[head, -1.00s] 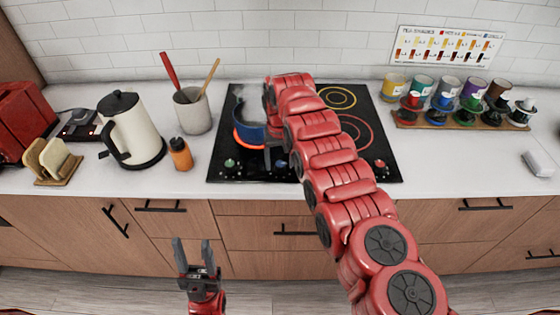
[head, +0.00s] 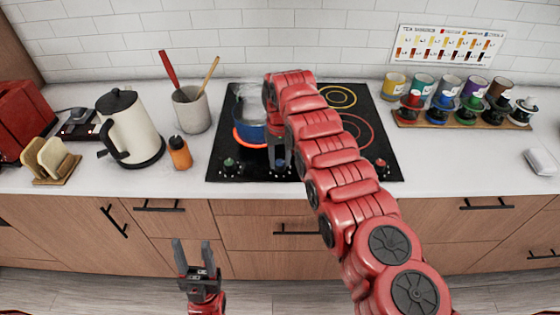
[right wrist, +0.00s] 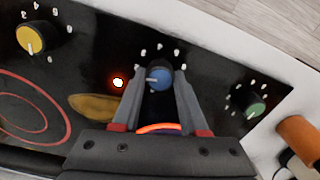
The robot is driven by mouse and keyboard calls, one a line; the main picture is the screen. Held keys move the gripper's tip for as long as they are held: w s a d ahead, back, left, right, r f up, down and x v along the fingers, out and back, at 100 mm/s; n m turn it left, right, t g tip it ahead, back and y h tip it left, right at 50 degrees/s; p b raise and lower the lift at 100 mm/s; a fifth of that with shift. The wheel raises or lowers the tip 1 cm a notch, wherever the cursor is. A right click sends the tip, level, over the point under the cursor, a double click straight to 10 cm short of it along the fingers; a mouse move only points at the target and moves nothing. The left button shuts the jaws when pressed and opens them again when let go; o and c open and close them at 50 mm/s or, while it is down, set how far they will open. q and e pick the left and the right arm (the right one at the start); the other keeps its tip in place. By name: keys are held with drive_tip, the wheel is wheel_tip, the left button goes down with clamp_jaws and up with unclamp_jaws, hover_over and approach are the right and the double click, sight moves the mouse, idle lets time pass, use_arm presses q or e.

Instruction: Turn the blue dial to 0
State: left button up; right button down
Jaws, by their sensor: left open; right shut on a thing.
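The blue dial (right wrist: 158,78) is on the front of the black cooktop, with white marks around it; the digits are too small to read surely. My right gripper (right wrist: 160,73) is shut on it, one finger on each side. In the head view, my right gripper (head: 278,158) reaches down in front of the blue pot (head: 249,122) and mostly hides the dial. The pot steams on a glowing orange burner ring (head: 240,140). An orange light (right wrist: 118,83) shines beside the dial. My left gripper (head: 196,258) is open and empty in front of the drawers.
A green dial (right wrist: 247,100) and a yellow dial (right wrist: 34,38) flank the blue one. A red dial (head: 380,163) is at the cooktop's right. An orange bottle (head: 180,154), kettle (head: 132,130) and utensil crock (head: 191,110) stand to the left.

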drive_tip(key=shift+w+f+n+b, duration=0.1)
drive_tip(key=shift+f+n+b, duration=0.05)
drive_tip(key=shift+n+b, duration=1.2)
drive_tip(key=shift+n, duration=0.65)
drive_tip(key=n, duration=0.5)
drive_tip(key=shift+r, duration=0.2)
drive_tip(key=n, duration=0.6)
drive_tip(key=shift+c, duration=2.2)
unclamp_jaws()
